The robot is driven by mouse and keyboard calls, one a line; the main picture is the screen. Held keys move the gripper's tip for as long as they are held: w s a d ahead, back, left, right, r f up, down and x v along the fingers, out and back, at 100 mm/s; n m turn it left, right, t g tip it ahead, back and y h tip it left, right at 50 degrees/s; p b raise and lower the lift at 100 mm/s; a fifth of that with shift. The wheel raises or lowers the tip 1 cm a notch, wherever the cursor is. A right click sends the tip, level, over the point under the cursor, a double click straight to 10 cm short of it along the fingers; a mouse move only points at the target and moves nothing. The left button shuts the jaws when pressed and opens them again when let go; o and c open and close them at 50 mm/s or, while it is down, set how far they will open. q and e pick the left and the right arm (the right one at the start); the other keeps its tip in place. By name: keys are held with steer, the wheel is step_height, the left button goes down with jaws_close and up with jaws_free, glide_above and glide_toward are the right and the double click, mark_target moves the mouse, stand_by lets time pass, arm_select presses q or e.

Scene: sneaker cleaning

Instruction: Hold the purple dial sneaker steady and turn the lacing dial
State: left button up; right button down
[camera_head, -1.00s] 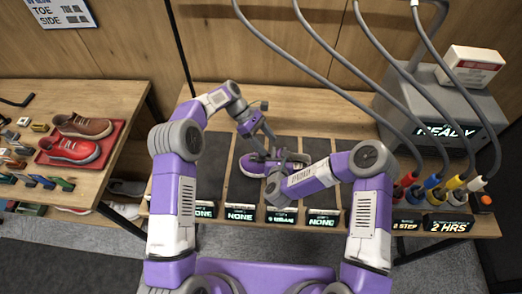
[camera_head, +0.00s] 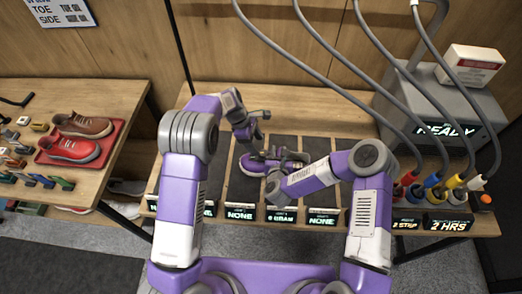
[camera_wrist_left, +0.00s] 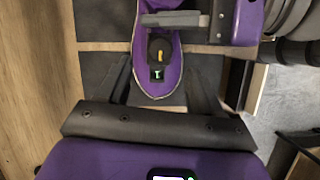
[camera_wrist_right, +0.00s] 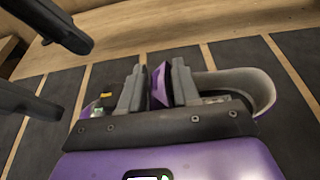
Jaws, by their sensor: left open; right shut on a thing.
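The purple sneaker (camera_head: 249,166) lies on a dark mat lane in the middle of the bench, partly hidden by my arms. My right gripper (camera_wrist_right: 158,86) is shut on a purple part of the sneaker, with the grey-lined collar (camera_wrist_right: 240,82) to the right.
Dark mat lanes with wooden dividers (camera_head: 233,168) run beside the sneaker, with label displays (camera_head: 322,218) along the front edge. A grey machine (camera_head: 440,110) with cables and coloured plugs stands right. A side table holds a red tray (camera_head: 42,158) with other shoes.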

mark_target(263, 152)
arm_select(q)
steer(key=shift+x, duration=2.75)
steer(key=c, duration=1.1)
steer(key=shift+m, duration=0.4)
steer(key=shift+w+d+m+g+y, duration=0.15)
steer(key=shift+m+g, duration=0.4)
steer(key=shift+m, duration=0.8)
steer(key=shift+w+m+g+y, duration=0.1)
steer(key=shift+m+g+y, duration=0.3)
steer(key=shift+m, duration=0.95)
steer(key=shift+g, duration=0.25)
